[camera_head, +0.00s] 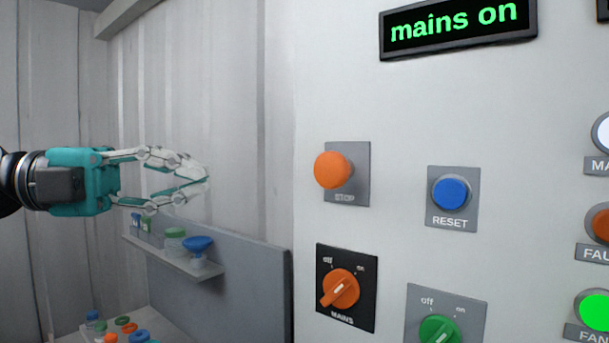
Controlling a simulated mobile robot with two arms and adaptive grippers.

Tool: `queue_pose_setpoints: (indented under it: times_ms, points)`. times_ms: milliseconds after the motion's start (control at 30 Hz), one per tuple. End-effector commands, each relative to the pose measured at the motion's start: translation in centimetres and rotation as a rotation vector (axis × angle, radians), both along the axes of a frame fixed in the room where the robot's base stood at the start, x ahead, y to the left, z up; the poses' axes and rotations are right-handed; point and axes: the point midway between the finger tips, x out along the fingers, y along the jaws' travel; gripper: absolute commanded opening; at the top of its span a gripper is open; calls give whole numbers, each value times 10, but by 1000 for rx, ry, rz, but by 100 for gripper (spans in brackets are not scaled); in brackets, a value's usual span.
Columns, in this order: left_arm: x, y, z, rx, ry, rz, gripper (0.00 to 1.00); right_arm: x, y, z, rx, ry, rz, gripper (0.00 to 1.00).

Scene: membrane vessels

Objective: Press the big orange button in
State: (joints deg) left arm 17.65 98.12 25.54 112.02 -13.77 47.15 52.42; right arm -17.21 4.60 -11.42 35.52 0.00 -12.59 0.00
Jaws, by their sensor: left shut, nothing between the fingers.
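The big orange button (332,170) sticks out from a grey plate marked STOP (359,188) on the pale panel. My left gripper (206,182) comes in from the left at about the button's height. Its fingers are shut and empty, and their tips are apart from the button, to its left. My right gripper is not in view.
A blue RESET button (452,193) sits right of the orange one. The orange MAINS knob (340,288) is below it, and a green knob (439,329) is lower right. A display (456,27) reads "mains on". A shelf (180,260) with small vessels is below my gripper.

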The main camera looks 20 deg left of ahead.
Motion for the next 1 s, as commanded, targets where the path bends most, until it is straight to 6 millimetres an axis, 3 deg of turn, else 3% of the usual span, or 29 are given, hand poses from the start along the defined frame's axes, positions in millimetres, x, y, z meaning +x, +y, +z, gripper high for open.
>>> queue_pose_setpoints:
  times_ms: [267, 800, 1000]
  points:
    - [7, -16, 3, 3, 4, -2, 0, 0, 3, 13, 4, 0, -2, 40]
    - [44, -93, 0, 2, 6, -2, 0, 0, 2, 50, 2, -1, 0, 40]
    - [65, -99, 0, -3, 5, 0, 0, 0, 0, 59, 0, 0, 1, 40]
